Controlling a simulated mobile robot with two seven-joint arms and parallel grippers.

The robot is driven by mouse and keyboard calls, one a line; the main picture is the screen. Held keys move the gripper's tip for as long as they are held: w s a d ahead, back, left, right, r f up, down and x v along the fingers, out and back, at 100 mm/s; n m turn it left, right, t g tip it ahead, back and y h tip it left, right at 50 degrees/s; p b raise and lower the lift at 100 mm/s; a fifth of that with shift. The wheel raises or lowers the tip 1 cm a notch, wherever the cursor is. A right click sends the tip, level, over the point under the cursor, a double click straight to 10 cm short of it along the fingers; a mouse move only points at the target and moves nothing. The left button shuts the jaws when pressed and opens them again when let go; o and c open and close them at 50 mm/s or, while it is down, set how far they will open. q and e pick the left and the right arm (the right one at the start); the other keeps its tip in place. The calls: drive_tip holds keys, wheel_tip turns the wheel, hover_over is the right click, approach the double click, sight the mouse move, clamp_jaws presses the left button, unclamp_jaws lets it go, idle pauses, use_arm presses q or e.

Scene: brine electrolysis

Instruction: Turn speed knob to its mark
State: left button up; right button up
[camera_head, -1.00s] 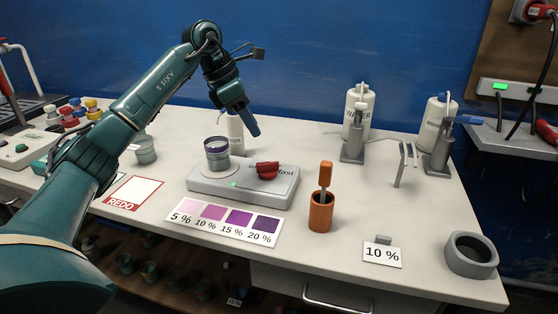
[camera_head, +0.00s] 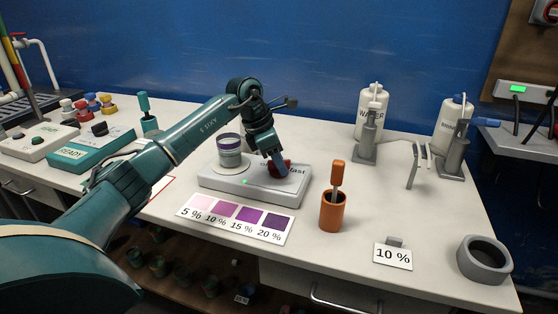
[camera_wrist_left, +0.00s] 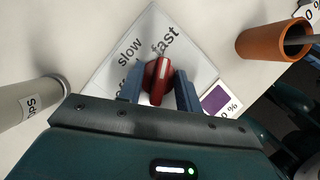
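The red speed knob (camera_wrist_left: 158,80) sits on the light grey stirrer (camera_head: 222,183), whose top carries the words "off", "slow" and "fast". In the wrist view the knob's pale line points up between "slow" and "fast". My left gripper (camera_wrist_left: 159,88) is open, with one blue finger on each side of the knob and narrow gaps visible. In the head view my left gripper (camera_head: 276,163) reaches down over the knob (camera_head: 284,167) and partly hides it and the lettering. My right gripper is not in view.
A glass vessel (camera_head: 229,152) stands on the stirrer's plate, left of my gripper. A colour card (camera_head: 236,218) lies in front. An orange holder (camera_head: 332,213) with a handled tool stands to the right. Bottles and stands are at the back right.

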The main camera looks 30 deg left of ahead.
use_arm(q)
clamp_jaws()
idle(0.4)
